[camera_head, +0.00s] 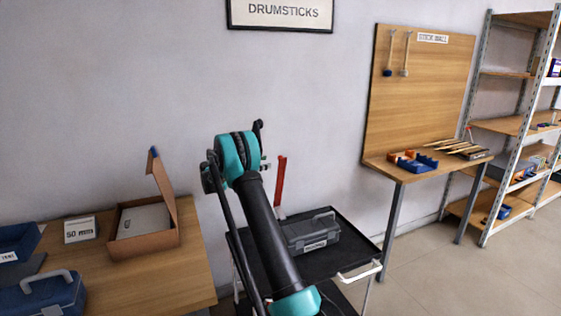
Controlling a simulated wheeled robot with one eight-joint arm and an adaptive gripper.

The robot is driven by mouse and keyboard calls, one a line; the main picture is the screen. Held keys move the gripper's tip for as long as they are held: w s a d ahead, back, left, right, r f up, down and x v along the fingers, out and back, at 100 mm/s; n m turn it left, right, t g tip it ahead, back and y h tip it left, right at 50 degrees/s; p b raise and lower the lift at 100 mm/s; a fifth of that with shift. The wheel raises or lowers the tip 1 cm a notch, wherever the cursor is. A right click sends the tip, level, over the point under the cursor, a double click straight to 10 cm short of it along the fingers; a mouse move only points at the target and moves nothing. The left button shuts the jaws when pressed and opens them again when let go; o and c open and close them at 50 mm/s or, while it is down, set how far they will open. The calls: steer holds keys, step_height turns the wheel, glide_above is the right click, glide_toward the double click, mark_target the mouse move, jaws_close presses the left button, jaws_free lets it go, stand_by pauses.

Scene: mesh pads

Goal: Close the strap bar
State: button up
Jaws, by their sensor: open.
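A red bar (280,187) stands nearly upright, tilted slightly right, at the back left of the black cart (352,250). It looks like the strap bar in a raised position. A grey case (312,232) with a handle and a white label lies on the cart to the right of the bar's foot. My arm rises in front of the cart. My gripper (262,146) is mostly hidden behind the teal joint; small dark parts show left of and above the red bar. I see nothing held.
At left, a wooden table (185,268) carries an open brown box (145,238) with its lid up, a "50 mm" sign (80,229) and a blue toolbox (47,297). At right are a workbench (385,168) and metal shelves (520,125).

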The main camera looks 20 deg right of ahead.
mark_target(281, 159)
steer(key=d, duration=0.9)
steer(key=shift+w+d, duration=0.1)
steer(key=shift+r, duration=0.1)
jaws_close()
steer(key=shift+w, duration=0.1)
